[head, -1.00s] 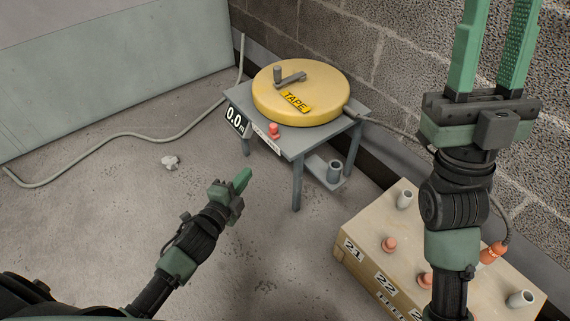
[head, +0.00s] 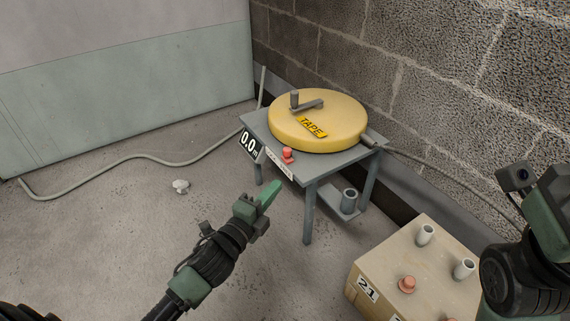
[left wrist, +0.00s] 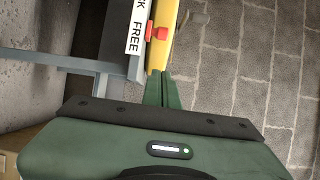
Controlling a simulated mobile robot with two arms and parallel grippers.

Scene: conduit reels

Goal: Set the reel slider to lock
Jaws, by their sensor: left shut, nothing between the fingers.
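The reel is a round yellow drum (head: 345,125) with a crank and a TAPE label, lying on a grey stand (head: 300,171). The slider's red knob (head: 288,154) stands at the stand's front edge. In the left wrist view the knob (left wrist: 158,33) sits beside the word FREE on a white label (left wrist: 135,30); the other word is cut off, with only a K showing. My left gripper (head: 268,193) is shut and empty, in front of and below the knob, apart from it. Its fingers (left wrist: 164,88) point toward the stand. My right arm shows at the right edge, its fingers out of frame.
A 0.0 m display (head: 249,144) hangs on the stand's left edge. A box (head: 440,250) with grey and red fittings stands at the lower right. A cable (head: 130,160) runs across the floor. A block wall is behind the stand. The floor at left is mostly open.

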